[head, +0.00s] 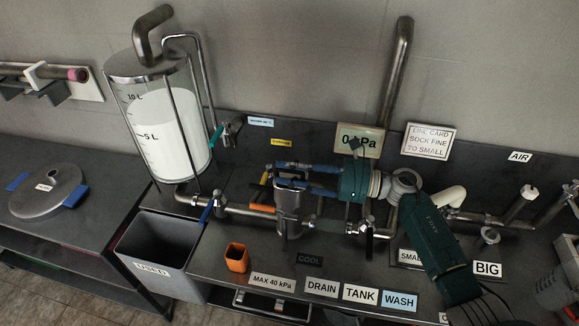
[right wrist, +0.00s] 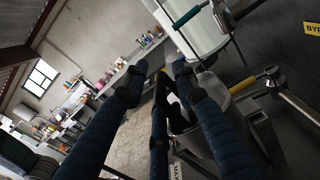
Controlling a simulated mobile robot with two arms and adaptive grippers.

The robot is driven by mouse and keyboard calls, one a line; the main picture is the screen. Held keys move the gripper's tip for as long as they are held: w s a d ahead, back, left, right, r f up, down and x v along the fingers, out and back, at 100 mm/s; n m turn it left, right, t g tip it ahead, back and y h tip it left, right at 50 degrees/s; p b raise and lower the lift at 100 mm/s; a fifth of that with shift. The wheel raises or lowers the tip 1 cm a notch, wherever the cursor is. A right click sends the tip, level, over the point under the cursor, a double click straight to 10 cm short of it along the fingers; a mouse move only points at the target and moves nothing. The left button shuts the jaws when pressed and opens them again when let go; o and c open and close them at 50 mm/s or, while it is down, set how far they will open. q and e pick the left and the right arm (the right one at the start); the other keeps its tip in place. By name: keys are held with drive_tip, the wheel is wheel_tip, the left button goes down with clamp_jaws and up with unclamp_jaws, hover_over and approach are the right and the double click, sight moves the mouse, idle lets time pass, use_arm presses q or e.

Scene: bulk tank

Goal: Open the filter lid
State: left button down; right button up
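The filter housing (head: 289,215) is a short metal cylinder in the pipe line at the middle of the counter in the head view. Its top is partly hidden by my right gripper, so I cannot tell how its lid sits. My right gripper (head: 277,175) reaches in from the right with its blue fingers level over the housing top. In the right wrist view its fingers (right wrist: 158,80) are spread apart, with nothing clearly held between them. I cannot tell whether they touch the lid. My left gripper is not in view.
A clear tank (head: 160,130) with white liquid stands at the back left. A grey USED bin (head: 165,262) and an orange cup (head: 236,258) are in front. Valve levers and pipes surround the housing. A round disc (head: 48,190) lies on the left counter.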

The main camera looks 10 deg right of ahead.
drive_tip(key=c, duration=0.7)
clamp_jaws()
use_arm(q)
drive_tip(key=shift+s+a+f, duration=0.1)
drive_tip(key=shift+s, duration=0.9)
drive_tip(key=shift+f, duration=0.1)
use_arm(e)
drive_tip(key=shift+w+r, duration=0.1)
